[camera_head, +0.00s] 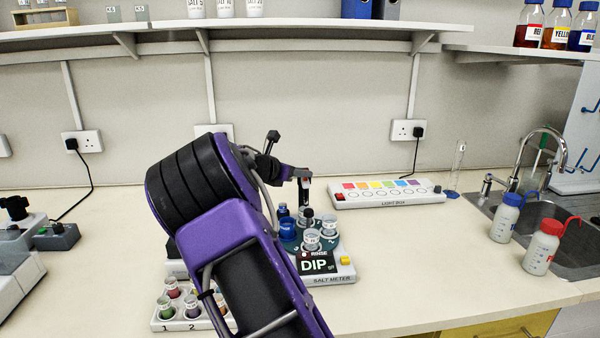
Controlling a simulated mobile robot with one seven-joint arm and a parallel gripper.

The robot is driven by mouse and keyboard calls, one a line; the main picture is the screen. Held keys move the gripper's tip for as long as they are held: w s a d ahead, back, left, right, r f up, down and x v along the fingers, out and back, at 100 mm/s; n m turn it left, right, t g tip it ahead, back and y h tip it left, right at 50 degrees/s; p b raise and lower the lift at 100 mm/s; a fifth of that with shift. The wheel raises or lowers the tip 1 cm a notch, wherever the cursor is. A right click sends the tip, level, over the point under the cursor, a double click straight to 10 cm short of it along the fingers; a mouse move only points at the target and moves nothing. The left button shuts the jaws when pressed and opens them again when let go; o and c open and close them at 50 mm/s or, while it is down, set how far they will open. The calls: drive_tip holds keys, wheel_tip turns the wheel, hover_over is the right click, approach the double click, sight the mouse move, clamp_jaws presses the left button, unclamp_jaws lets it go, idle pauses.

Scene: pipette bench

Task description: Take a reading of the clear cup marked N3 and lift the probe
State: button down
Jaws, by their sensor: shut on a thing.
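The salt meter (343,272) stands on the bench, mostly right of my purple arm. Its sign (317,264) reads DIP, with RINSE above. Behind the sign, a dark green round holder (333,243) carries a blue cup (288,228) and clear cups, one at the front (311,240) and one at the right (329,227). Their marks are too small to read, so I cannot tell which is N3. My gripper (304,178) is above the holder, shut on a dark upright probe (305,192). The probe's lower end is hard to make out among the cups.
A light box (388,196) lies behind right. A white rack (180,323) of coloured cups is front left, partly behind my arm. Blue-topped (505,219) and red-topped (542,248) wash bottles stand by the sink (565,235). The bench right of the meter is clear.

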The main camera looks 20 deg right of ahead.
drive_tip(key=shift+r, duration=0.35)
drive_tip(key=c, duration=0.6)
unclamp_jaws()
drive_tip(key=v, duration=1.7)
drive_tip(key=shift+a+p, duration=0.2)
drive_tip(key=shift+p, duration=0.1)
